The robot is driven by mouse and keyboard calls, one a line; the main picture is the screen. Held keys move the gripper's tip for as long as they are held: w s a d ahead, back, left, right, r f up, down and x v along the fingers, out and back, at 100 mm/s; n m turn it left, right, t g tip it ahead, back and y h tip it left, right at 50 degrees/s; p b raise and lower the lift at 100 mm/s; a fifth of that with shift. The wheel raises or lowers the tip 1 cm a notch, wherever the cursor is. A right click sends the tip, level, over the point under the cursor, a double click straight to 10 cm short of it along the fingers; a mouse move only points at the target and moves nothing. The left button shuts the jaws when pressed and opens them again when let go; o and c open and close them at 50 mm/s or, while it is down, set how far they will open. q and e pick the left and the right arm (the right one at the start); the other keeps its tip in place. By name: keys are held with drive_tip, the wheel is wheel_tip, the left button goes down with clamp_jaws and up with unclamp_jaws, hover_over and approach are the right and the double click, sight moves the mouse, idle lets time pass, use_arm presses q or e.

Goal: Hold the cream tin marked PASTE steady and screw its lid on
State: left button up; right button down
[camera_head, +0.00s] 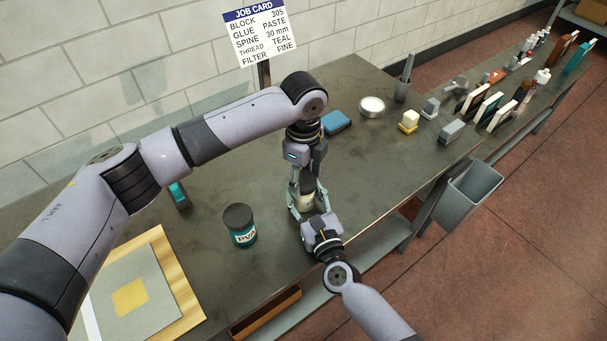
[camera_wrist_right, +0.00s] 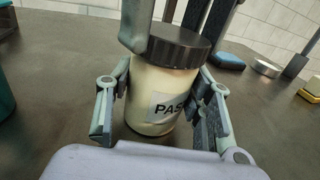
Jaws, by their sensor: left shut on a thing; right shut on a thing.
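The cream tin marked PASTE (camera_wrist_right: 155,98) stands upright on the bench, with its label partly cut off by a finger in the right wrist view. It shows small between the grippers in the head view (camera_head: 307,200). A dark ridged lid (camera_wrist_right: 178,46) sits on top of the tin. My right gripper (camera_wrist_right: 163,108) is shut around the tin's body from the side, one finger on each side. My left gripper (camera_head: 306,182) comes down from above and is shut on the lid. How far the lid's thread is engaged cannot be seen.
A teal jar with a dark lid (camera_head: 240,225) stands left of the tin. A board with sheets (camera_head: 165,262) lies at front left. A blue block (camera_head: 337,122), a round metal tin (camera_head: 372,107) and small blocks lie behind to the right. A grey bin (camera_head: 468,190) hangs off the bench.

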use_arm(q)
drive_tip(key=m, duration=1.7)
drive_tip(key=shift+a, duration=0.1)
drive_tip(key=m, duration=0.4)
drive_tip(key=shift+w+r, duration=0.1)
drive_tip(key=shift+r, duration=0.05)
drive_tip(key=shift+m, duration=1.4)
drive_tip(key=o, duration=0.8)
drive_tip(key=shift+f, duration=0.2)
drive_tip(key=shift+o, duration=0.2)
